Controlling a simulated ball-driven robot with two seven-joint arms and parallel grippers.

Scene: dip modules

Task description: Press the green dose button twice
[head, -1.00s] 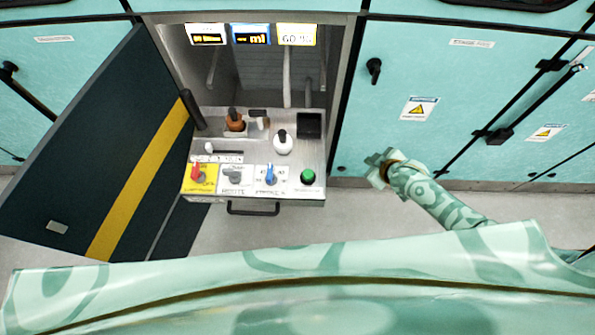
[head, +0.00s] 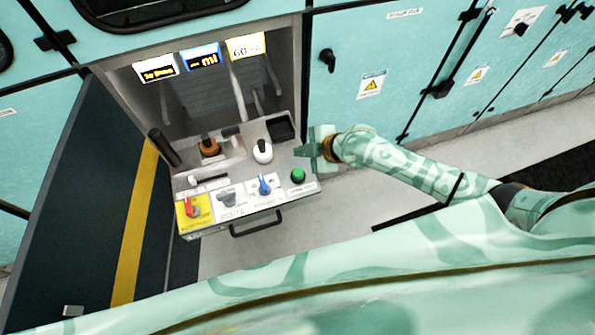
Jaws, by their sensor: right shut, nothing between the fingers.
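The green dose button (head: 298,176) is a round green cap at the right front corner of the grey control panel (head: 307,189), which juts out of an open cabinet. My right gripper (head: 305,150) is shut and empty. In the picture it is just above and to the right of the green button, over the panel's right edge. Its fingers point left, and I see a gap between them and the button. I cannot tell its exact height above the panel. My left gripper is not in view.
The panel also carries a red switch (head: 192,208), a blue switch (head: 264,186), a white knob (head: 263,151) and an orange-brown knob (head: 209,147). A black handle (head: 256,225) sticks out in front. The dark door (head: 90,200) stands open on the left.

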